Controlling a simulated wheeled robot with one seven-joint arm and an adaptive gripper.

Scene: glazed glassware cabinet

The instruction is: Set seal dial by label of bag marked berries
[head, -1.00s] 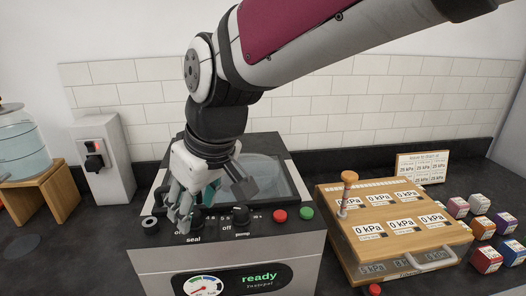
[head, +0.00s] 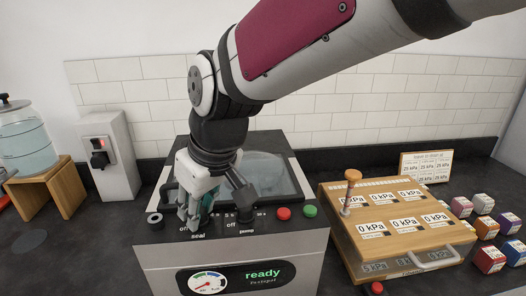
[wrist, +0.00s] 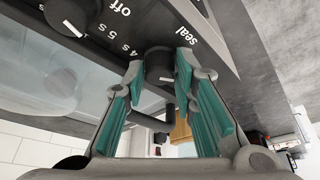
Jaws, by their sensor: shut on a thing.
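The seal dial (wrist: 160,66) is a dark round knob with a white mark, on the black front panel of the sealing machine (head: 230,262). My gripper (wrist: 158,70) has its teal-padded fingers shut on the seal dial, one on each side; in the head view my gripper (head: 195,222) hides most of it. "4 s" and "5 s" marks and the word "seal" show beside the dial in the wrist view. The pump dial (head: 245,216) is to its right. A pale, clear shape (head: 264,168) shows under the machine's lid; I cannot read any label on it. The display reads "ready".
Red (head: 283,213) and green (head: 310,210) buttons sit right of the dials. A wooden box (head: 400,240) with 0 kPa displays stands to the right, with a sign (head: 426,165) behind and several coloured packs (head: 482,204) beside it. A water container (head: 24,142) stands left.

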